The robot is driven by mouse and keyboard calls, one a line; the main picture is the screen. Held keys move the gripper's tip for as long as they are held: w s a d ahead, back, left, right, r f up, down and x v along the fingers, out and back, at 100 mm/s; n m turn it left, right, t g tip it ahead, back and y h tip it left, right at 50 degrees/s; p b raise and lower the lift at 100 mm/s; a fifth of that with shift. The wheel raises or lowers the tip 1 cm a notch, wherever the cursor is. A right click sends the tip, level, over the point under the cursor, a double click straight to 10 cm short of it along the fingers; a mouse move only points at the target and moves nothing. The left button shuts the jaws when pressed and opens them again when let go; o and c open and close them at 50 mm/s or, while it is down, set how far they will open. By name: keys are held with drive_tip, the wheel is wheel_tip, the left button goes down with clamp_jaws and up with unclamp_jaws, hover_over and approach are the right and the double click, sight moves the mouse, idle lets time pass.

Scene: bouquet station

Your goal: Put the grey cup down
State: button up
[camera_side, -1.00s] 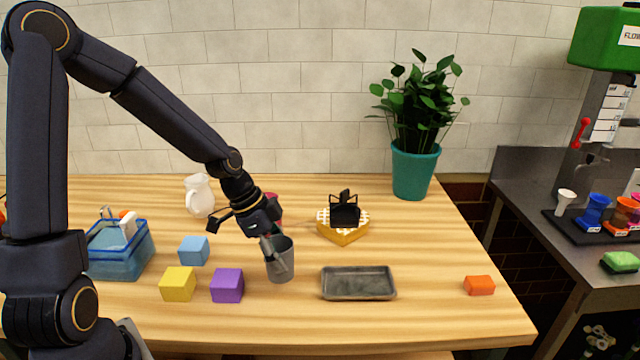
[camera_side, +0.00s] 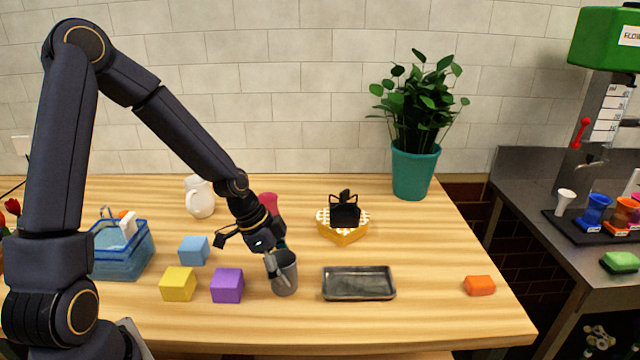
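The grey cup (camera_side: 287,275) is upright, or nearly so, right of the purple cube and left of the grey tray. My gripper (camera_side: 277,268) reaches down from the upper left, with a finger against the cup's left side near the rim. It appears shut on the cup; the far finger is hidden. The cup's base is close to the tabletop, but I cannot tell whether it touches.
The purple cube (camera_side: 227,285), yellow cube (camera_side: 178,284) and blue cube (camera_side: 194,250) lie left of the cup. The grey tray (camera_side: 358,296) lies to the right. A red cup (camera_side: 269,203) stands behind my gripper. Bare table (camera_side: 430,265) extends beyond the tray.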

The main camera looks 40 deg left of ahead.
drive_tip(key=shift+r, duration=0.1)
drive_tip(key=v, duration=1.2)
drive_tip(key=s+d+r+n+t+y, duration=0.2)
drive_tip(key=s+d+r+n+y, duration=0.1)
drive_tip(key=s+r+n, duration=0.6)
drive_tip(key=s+d, duration=0.1)
drive_tip(key=s, duration=0.3)
idle(0.6)
